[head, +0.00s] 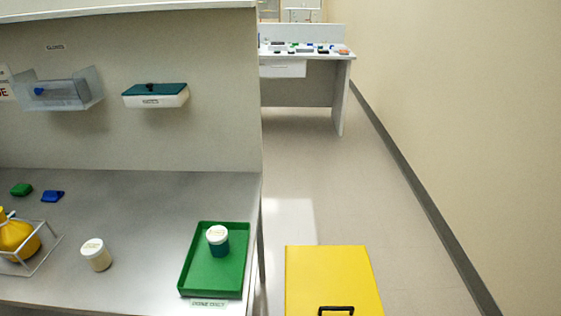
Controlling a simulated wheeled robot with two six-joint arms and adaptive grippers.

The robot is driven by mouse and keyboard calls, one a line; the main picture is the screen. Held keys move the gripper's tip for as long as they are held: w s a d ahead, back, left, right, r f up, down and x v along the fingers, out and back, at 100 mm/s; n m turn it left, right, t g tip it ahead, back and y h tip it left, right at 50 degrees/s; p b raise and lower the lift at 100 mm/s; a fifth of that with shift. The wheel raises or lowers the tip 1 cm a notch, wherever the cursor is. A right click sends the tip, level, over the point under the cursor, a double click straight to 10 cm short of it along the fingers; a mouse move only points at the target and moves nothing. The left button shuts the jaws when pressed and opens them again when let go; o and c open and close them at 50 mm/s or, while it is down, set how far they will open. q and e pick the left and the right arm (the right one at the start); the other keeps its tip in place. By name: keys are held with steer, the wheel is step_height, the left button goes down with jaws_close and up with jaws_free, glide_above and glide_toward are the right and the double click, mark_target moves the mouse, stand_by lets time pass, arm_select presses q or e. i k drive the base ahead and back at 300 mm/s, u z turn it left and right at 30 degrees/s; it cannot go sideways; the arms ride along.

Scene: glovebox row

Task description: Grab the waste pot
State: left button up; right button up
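Two small pots with white lids stand upright on the metal bench. One pot with a pale beige body (97,255) stands on bare bench at the lower left. The other, with a dark teal body (218,241), stands inside a green tray (199,283) near the bench's right end. Their lid markings are too small to read, so I cannot tell which is the waste pot. Neither of my grippers is in the head view.
A wire rack (48,250) holding a yellow vessel (17,238) stands left of the beige pot. Green (21,189) and blue (53,196) items lie behind. A yellow bin (330,278) stands right of the bench. Wall holders hang above; the aisle floor beyond is clear.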

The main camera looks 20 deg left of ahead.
mark_target(94, 251)
steer(key=u, duration=2.1)
steer(key=k, duration=0.45)
steer(key=u, duration=0.85)
steer(key=i, duration=0.8)
steer(key=z, duration=2.35)
